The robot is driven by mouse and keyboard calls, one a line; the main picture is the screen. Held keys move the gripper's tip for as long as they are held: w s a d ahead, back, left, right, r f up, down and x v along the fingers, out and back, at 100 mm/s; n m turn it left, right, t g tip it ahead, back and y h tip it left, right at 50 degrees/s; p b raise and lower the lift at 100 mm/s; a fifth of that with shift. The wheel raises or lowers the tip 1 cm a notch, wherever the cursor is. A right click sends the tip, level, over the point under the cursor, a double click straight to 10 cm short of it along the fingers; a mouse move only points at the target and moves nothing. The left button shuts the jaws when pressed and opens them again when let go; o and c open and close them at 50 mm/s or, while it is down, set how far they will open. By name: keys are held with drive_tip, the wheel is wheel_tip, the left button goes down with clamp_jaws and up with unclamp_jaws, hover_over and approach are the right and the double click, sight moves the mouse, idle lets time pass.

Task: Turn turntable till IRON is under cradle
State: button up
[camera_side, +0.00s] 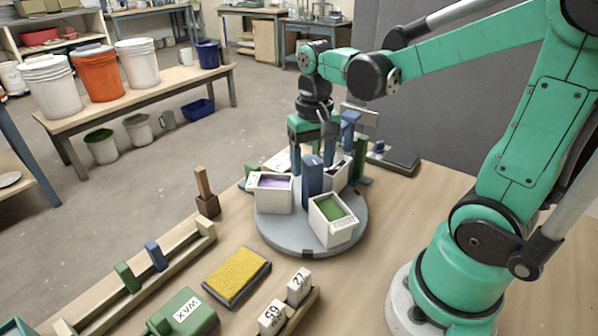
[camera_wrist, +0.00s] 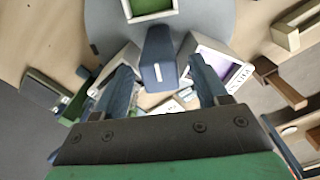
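The grey round turntable (camera_side: 285,238) carries several white square buckets around a blue upright post (camera_side: 312,182). One bucket with purple glaze (camera_side: 273,196) is at the left, one with green glaze (camera_side: 334,232) at the front right. A third white bucket (camera_side: 338,175) is partly hidden behind the post. In the wrist view the purple bucket (camera_wrist: 238,73) has dark lettering that I cannot read, so I cannot tell which bucket is IRON. My gripper (camera_wrist: 159,66) points down over the turntable, its two blue fingers apart, with the post showing between them. A blue stand with a grey plate (camera_side: 360,115), possibly the cradle, is behind.
A yellow sponge (camera_side: 237,276), a green WAX block (camera_side: 183,314) and white numbered blocks (camera_side: 299,286) lie in front. A wooden rack (camera_side: 180,262) and a small wooden post (camera_side: 203,185) stand at the left. A dark flat tray (camera_side: 393,158) is at the back right.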

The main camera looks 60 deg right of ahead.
drive_tip(key=shift+r, duration=3.55)
drive_tip(key=a+f+n+t, duration=0.4)
drive_tip(key=a+n+t, duration=0.2)
drive_tip(key=a+t, duration=0.1)
drive_tip(key=shift+s+f, duration=0.15)
drive_tip(key=shift+f, duration=0.05)
